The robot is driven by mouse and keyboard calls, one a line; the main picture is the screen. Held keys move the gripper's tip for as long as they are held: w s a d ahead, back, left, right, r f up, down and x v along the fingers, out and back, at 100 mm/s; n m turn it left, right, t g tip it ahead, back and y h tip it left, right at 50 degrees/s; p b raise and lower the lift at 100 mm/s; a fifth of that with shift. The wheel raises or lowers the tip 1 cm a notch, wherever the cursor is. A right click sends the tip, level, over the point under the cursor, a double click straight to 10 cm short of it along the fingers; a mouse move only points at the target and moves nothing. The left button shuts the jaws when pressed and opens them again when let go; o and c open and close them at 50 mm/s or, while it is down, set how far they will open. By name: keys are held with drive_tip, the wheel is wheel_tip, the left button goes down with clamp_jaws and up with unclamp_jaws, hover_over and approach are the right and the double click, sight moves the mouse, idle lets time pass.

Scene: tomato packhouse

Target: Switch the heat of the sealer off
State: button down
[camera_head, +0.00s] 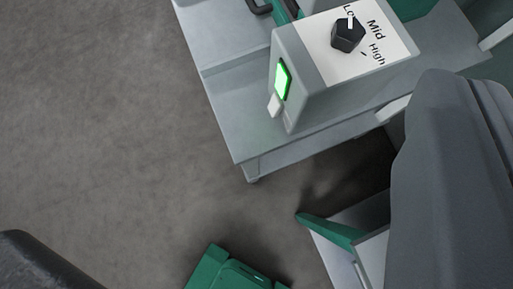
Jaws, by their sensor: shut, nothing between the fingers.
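The sealer (338,92) is a light grey box on a grey table at the upper right. Its side has a switch (282,80) lit bright green, with a small white piece (274,105) below it. A black knob (348,35) sits on its white top panel, marked Low, Mid and High. The knob's white mark is toward the Low label, which is partly covered by the knob. My gripper's fingers cannot be made out in this view, and nothing is seen touching the sealer.
The table (228,107) has a bare corner left of the sealer. Open concrete floor (110,120) fills the left. Green parts (232,272) show at the bottom edge. A large grey rounded shape (440,190) blocks the right side, and a dark one (35,265) the bottom left.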

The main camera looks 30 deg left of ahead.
sight(276, 105)
drive_tip(key=a+f+n+g+p, duration=0.1)
drive_tip(key=a+f, duration=0.3)
drive_tip(key=f, duration=0.5)
drive_tip(key=a+f+n+g+p, duration=0.2)
drive_tip(key=a+f, duration=0.3)
drive_tip(key=f, duration=0.4)
drive_tip(key=w+a+f+n+g+p, duration=0.1)
drive_tip(key=a+f+n+g+p, duration=0.1)
drive_tip(key=f, duration=0.7)
drive_tip(key=shift+a+n+p, duration=0.5)
drive_tip(key=shift+a+p, duration=0.15)
drive_tip(key=shift+a, duration=0.55)
drive_tip(key=shift+f, duration=0.1)
drive_tip(key=x, duration=0.9)
drive_tip(key=shift+w+d+f, duration=0.35)
drive_tip(key=shift+w+d, duration=0.25)
drive_tip(key=shift+w, duration=0.15)
drive_tip(key=shift+w+d+f, duration=0.25)
drive_tip(key=shift+w+d, duration=0.15)
drive_tip(key=shift+w, duration=0.25)
drive_tip(key=shift+w+d+f, duration=0.15)
drive_tip(key=shift+w+d, duration=0.2)
drive_tip(key=shift+w, duration=0.15)
